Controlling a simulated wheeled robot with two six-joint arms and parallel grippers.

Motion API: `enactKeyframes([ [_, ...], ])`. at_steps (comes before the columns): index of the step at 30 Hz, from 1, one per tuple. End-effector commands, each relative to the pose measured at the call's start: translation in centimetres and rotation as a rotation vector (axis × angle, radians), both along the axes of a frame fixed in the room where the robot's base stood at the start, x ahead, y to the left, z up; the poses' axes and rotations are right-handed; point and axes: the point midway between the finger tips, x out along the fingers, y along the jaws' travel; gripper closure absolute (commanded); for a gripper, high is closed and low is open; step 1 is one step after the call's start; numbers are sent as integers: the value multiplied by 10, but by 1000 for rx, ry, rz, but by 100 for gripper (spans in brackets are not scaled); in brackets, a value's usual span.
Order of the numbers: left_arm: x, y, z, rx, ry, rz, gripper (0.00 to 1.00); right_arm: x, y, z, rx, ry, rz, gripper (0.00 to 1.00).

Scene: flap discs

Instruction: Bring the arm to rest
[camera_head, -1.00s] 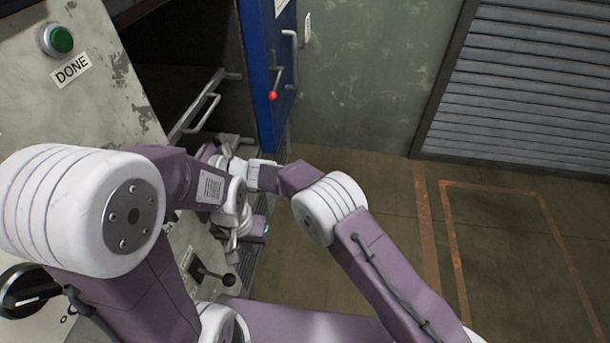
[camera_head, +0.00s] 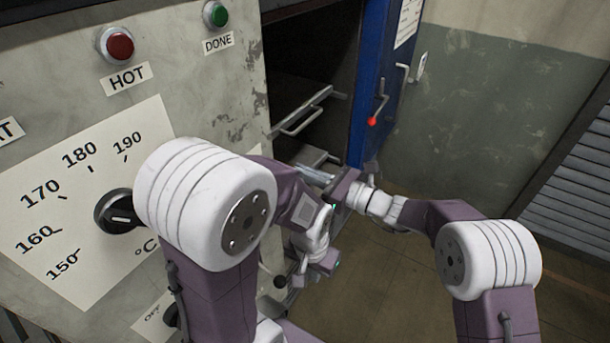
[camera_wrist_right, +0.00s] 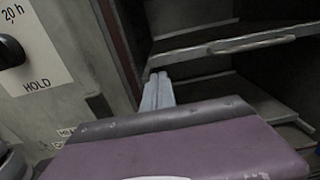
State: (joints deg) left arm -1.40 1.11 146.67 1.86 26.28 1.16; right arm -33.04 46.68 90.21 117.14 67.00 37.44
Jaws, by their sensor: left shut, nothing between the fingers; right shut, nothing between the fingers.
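My left arm comes in from the left in the head view and bends down at its wrist. My left gripper (camera_head: 325,262) is low in front of the oven's right side, shut and empty, its fingertips hard to make out. My right arm reaches in from the right, and my right gripper (camera_head: 316,175) points left, in front of the open oven chamber. In the right wrist view its pale fingers (camera_wrist_right: 157,92) lie together with nothing between them, beyond the purple gripper body. The two grippers are close together in the head view.
The oven front has a temperature dial (camera_head: 118,211), a red HOT lamp (camera_head: 120,46) and a green DONE lamp (camera_head: 216,14). Its blue door (camera_head: 373,85) stands open. A rack with a handle (camera_head: 305,109) shows inside. Floor at the right is clear.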

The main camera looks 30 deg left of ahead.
Motion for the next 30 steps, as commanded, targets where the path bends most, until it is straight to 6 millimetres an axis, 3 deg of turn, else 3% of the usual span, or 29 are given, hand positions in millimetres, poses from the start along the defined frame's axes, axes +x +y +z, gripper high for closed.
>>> enactKeyframes([
  [8,0,0,0,0,0,0,100,0,-1,0,0,0,0,100],
  [11,0,0,0,0,0,0,100,9,-8,2,2,-2,-19,100],
  [14,0,0,0,0,0,0,100,32,-29,30,27,-44,-71,100],
  [16,0,0,0,0,0,0,100,50,-57,58,40,-82,-128,100],
  [18,0,0,0,0,0,0,100,49,-103,70,-43,-144,-149,100],
  [20,0,0,0,0,0,0,100,34,-138,49,-194,-205,-128,100],
  [26,0,0,0,0,0,0,100,-33,-249,-40,-697,-437,50,100],
  [30,0,0,0,0,0,0,100,-93,-344,-103,-1048,-652,327,100],
])
